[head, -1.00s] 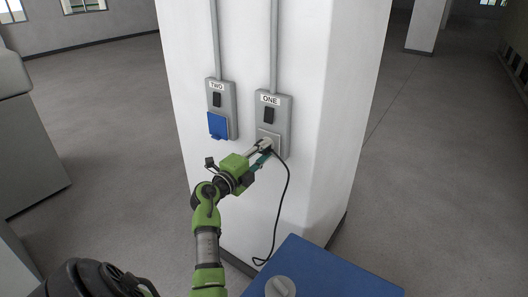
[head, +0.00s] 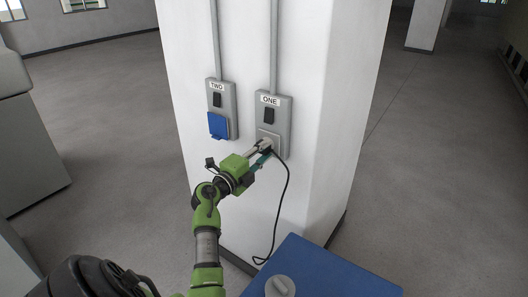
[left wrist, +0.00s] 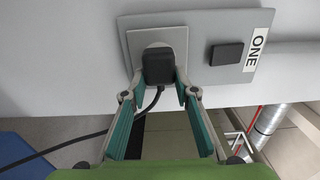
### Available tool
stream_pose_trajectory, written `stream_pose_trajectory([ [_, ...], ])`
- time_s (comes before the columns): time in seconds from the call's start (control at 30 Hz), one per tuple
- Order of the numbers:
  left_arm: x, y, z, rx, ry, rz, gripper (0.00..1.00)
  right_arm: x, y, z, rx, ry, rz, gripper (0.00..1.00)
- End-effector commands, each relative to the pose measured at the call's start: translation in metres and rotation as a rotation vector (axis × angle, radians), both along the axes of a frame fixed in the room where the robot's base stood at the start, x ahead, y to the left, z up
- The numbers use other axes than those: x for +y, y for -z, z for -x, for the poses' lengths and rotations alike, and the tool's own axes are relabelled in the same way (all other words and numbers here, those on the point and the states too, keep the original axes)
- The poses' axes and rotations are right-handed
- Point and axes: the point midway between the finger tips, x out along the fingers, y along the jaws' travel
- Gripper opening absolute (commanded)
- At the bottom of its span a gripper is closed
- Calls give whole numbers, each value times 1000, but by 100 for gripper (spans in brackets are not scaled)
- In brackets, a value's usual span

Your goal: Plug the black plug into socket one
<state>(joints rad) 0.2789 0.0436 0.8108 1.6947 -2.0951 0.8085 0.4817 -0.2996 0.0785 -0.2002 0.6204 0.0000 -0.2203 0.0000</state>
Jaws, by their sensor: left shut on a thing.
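Socket one (head: 270,139) is a square light grey outlet low on a grey panel marked ONE, on a white pillar. It also shows in the left wrist view (left wrist: 134,48), with part of its round recess above the plug. The black plug (left wrist: 158,67) is at the front of this recess, its cord trailing down. I cannot tell how deep it sits. My left gripper (head: 263,148) is shut on the plug, with one finger on each side in the left wrist view (left wrist: 160,84). My right gripper is not in view.
Left of socket one is a panel marked TWO with a closed blue cover (head: 218,126). A dark switch (head: 269,116) sits above socket one. A blue box (head: 335,270) with a grey knob (head: 280,287) stands below right, the cord reaching towards it. Grey floor lies around.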

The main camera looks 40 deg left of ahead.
Motion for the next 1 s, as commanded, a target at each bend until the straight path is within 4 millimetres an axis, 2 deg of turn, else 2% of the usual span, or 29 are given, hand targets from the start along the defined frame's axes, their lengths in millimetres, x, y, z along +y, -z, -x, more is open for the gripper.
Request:
stream_pose_trajectory([
  [1.0,0,-1,0,-1,0,0,3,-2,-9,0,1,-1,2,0],
])
